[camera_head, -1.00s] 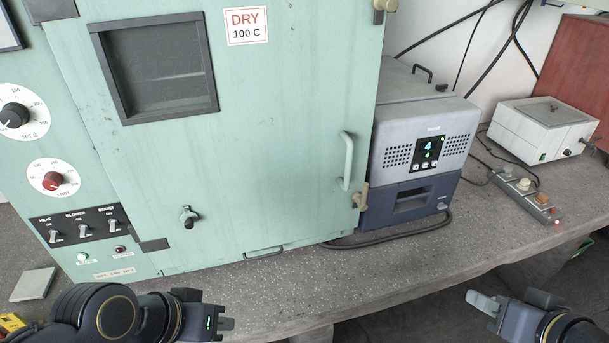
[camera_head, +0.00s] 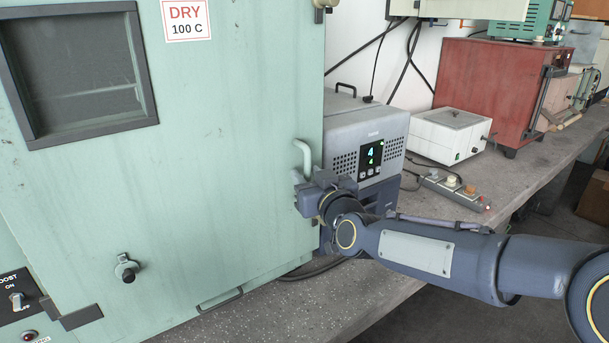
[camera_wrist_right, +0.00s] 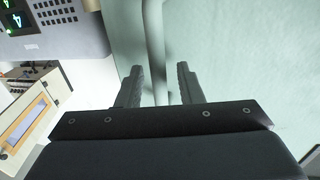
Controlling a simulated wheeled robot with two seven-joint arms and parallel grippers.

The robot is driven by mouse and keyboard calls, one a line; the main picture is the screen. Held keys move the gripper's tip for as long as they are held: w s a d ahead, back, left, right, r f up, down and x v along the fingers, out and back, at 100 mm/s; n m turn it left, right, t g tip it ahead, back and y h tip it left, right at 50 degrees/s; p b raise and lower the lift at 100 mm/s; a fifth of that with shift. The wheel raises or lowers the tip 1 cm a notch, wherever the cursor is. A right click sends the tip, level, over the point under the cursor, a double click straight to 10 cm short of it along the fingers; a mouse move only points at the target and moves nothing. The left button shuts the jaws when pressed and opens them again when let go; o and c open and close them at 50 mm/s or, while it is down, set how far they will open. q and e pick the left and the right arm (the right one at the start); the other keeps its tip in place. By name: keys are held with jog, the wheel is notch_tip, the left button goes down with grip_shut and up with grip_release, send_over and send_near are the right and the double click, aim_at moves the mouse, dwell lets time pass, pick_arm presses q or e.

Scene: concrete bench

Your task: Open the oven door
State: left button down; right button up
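The oven is a large pale green cabinet, and its door (camera_head: 210,185) is closed, with a dark window at the upper left. The vertical door handle (camera_head: 305,152) is a pale green bar at the door's right edge; it also shows in the right wrist view (camera_wrist_right: 154,45). My right gripper (camera_head: 302,195) is at the handle's lower part, which it partly hides. In the right wrist view its two fingers (camera_wrist_right: 160,88) are apart, one on each side of the handle bar. I cannot tell whether either finger touches it. My left gripper is out of view.
A grey-blue instrument (camera_head: 368,135) with a lit display stands close right of the oven, behind my right arm. A power strip (camera_head: 447,187), a white box (camera_head: 447,135) and a red cabinet (camera_head: 490,90) stand farther right. Bare bench (camera_head: 235,322) lies before the oven.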

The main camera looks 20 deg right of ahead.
jog(key=shift+w, duration=0.55)
grip_shut()
